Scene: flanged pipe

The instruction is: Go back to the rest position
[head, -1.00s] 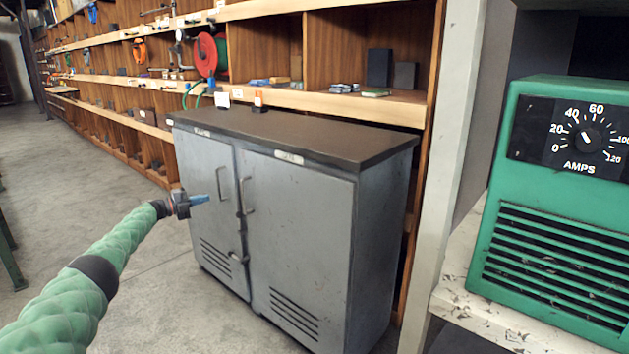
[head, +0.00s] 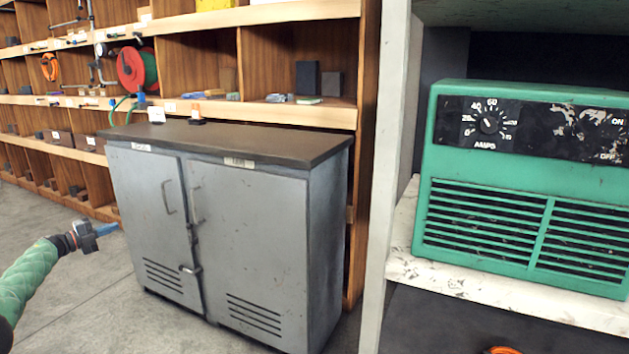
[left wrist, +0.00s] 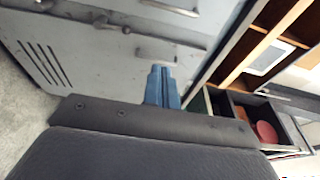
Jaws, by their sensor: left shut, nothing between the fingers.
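My left gripper (head: 106,229) shows at the left of the head view, at the end of my green-sleeved arm. Its blue fingers are shut with nothing between them. It is in front of and to the left of the grey cabinet (head: 262,240), apart from it in the picture. The shut blue fingers also show in the left wrist view (left wrist: 161,88), with the cabinet's face and handles beyond them. My right gripper is not in view.
A green welder (head: 490,228) with an AMPS dial stands on a worn white shelf (head: 450,280) at the right. Wooden shelving (head: 270,108) runs along the wall behind the cabinet, holding a red reel (head: 130,68) and small items. Concrete floor (head: 85,300) is clear at the left.

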